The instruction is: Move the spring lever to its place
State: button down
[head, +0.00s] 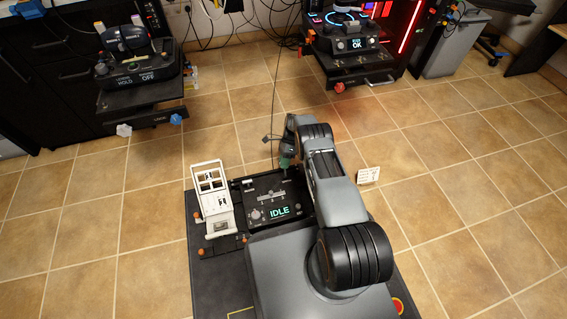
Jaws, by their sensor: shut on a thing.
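My gripper (286,152) is above the back right of a black control panel (293,222) whose screen reads IDLE. It points down and is shut on a small green piece (285,164), which looks like the knob of the spring lever. My arm and gripper hide part of it. I cannot tell whether it is fixed in the panel or held above it. The panel carries a row of small grey controls (271,197) and a round dial (255,214) at the left.
A white switch unit (211,190) stands left of the panel. Two consoles stand on shelves at the back, one reading HOLD and OFF (137,70), one reading OK (354,43). The tiled floor between is clear.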

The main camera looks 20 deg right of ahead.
jog(key=shift+s+f, duration=0.15)
jog(key=shift+s, duration=0.15)
jog(key=c, duration=1.1)
grip_release()
jog(key=shift+w, duration=0.1)
jog(key=shift+w+r, duration=0.15)
jog(key=shift+r, duration=0.05)
jog(key=v, duration=0.7)
jog(key=shift+c, duration=0.2)
